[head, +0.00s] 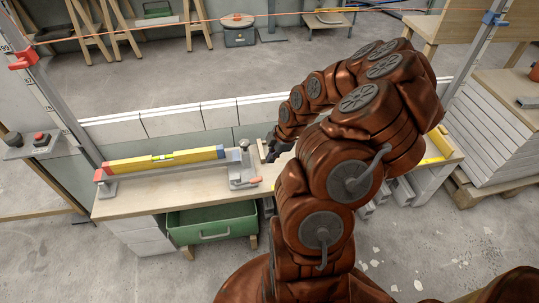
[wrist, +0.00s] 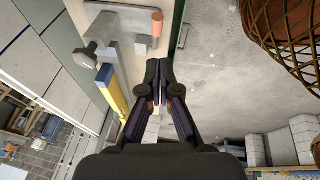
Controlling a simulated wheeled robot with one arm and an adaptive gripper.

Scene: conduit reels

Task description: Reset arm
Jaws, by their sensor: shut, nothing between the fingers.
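My gripper shows in the wrist view (wrist: 158,72) with its dark fingers closed together and nothing between them. In the head view my gripper (head: 268,148) is small and partly hidden by my copper-brown arm, which bends over the right part of the bench. It is just right of a metal clamp (head: 242,172) with an orange handle. The clamp also shows in the wrist view (wrist: 98,52), left of the fingers.
A wooden bench (head: 145,202) stands against a low block wall (head: 170,118). A green drawer bin (head: 212,230) sits below. A red button box (head: 40,140) is at left. A taut orange line (head: 150,26) crosses the top. Stacked panels (head: 490,120) stand right. Floor at front left is clear.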

